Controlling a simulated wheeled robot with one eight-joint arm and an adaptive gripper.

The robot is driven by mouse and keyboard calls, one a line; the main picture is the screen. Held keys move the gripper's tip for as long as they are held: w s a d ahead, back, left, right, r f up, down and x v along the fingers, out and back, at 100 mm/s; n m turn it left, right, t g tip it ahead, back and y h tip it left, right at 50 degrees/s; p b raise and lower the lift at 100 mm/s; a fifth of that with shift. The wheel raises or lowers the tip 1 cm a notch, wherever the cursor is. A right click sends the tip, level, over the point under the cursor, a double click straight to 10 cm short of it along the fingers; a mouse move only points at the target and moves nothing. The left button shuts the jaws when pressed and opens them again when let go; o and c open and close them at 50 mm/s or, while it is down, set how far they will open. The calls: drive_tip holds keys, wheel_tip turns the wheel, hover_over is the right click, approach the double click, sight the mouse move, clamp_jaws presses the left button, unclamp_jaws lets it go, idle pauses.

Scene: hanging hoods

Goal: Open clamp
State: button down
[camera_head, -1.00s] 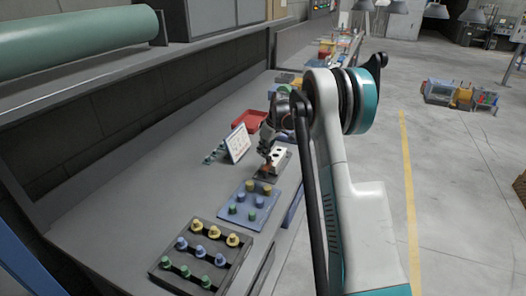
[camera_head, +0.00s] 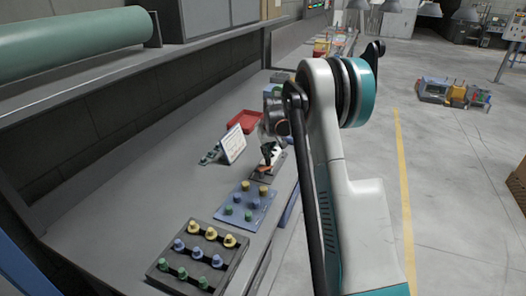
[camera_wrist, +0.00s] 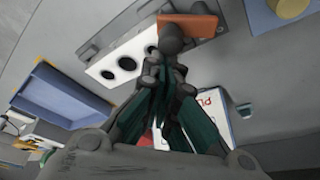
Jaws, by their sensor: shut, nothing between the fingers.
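A clamp with an orange part (camera_wrist: 190,26) and a dark rounded knob (camera_wrist: 172,38) is at the top of the wrist view, by the end of a white block (camera_wrist: 108,72) with several dark round holes. The orange part also shows small in the head view (camera_head: 265,169), on a dark plate on the bench. My gripper (camera_wrist: 170,72) is shut and empty, its fingertips close to the knob. Whether they touch it I cannot tell. In the head view my gripper (camera_head: 267,157) is just above the clamp and partly hides the white block.
On the bench a blue plate (camera_head: 257,215) with green, blue and yellow pegs and a dark peg tray (camera_head: 181,272) stand nearer. A white sign (camera_head: 232,145) stands left of my gripper, a red tray (camera_head: 242,121) behind it. A blue bin (camera_wrist: 62,95) hangs at the bench's edge.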

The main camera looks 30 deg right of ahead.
sight(271, 165)
drive_tip(key=m, duration=0.2)
drive_tip(key=s+m+h, duration=0.1)
drive_tip(key=shift+s+d+m+g, duration=0.2)
drive_tip(key=shift+d+m+g, duration=0.1)
drive_tip(key=shift+d+m, duration=0.1)
drive_tip(key=m, duration=0.1)
drive_tip(key=s+m+h, duration=0.1)
drive_tip(key=m, duration=0.1)
drive_tip(key=shift+s+g, duration=0.25)
drive_tip(key=shift+g, duration=0.05)
drive_tip(key=shift+s+d+m, duration=0.1)
drive_tip(key=shift+s+m, duration=0.1)
drive_tip(key=shift+m, duration=0.3)
drive_tip(key=shift+s+p, duration=0.3)
drive_tip(key=shift+s, duration=0.3)
